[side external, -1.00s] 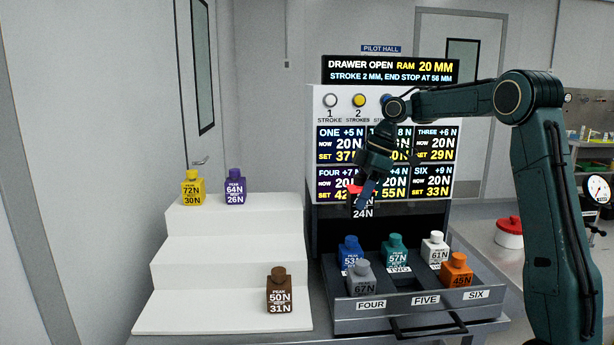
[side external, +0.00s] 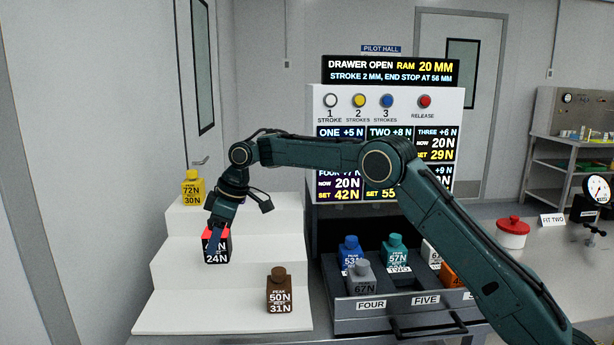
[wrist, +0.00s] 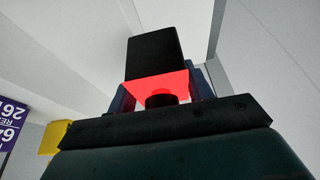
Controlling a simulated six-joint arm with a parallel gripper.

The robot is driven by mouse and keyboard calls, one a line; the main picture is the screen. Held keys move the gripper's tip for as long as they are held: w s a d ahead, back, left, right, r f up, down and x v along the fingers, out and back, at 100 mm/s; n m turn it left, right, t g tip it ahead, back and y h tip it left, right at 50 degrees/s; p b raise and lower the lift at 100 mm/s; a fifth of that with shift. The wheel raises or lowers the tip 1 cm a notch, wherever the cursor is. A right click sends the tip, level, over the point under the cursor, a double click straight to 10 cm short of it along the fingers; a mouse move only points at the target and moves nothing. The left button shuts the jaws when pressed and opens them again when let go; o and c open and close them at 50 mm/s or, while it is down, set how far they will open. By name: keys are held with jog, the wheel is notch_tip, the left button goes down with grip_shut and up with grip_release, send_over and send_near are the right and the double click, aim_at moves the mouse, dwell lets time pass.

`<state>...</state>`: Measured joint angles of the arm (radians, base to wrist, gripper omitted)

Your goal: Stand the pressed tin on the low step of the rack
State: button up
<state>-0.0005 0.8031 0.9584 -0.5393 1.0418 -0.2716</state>
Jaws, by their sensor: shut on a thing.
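My gripper (side external: 214,232) is shut on a black tin (side external: 217,250) with a red top and a white label reading 24N; the upper figure is partly covered by the fingers. The tin hangs upright in front of the middle step of the white rack (side external: 180,318). I cannot tell whether it touches the step. In the wrist view the black tin (wrist: 153,57) sits between the fingers, with a bright red patch near them. A brown tin (side external: 280,291), marked 50N and 31N, stands on the low step at its right end. The left part of that step is bare.
A yellow tin (side external: 192,189) stands on the top step. A purple tin (wrist: 10,125) shows in the wrist view; my arm hides it in the side view. The open drawer (side external: 375,308) right of the rack holds several tins. Lettered panels and buttons stand behind.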

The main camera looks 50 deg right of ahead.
jog(key=w+a+f, duration=0.1)
jog(key=a+f, duration=0.5)
jog(key=a, duration=0.2)
jog(key=shift+w, duration=0.35)
jog(key=shift+f, duration=0.2)
jog(key=shift+f, duration=1.9)
jog(key=shift+f, duration=0.1)
jog(key=o, duration=1.3)
jog(key=shift+f, duration=0.1)
jog(key=v, duration=1.2)
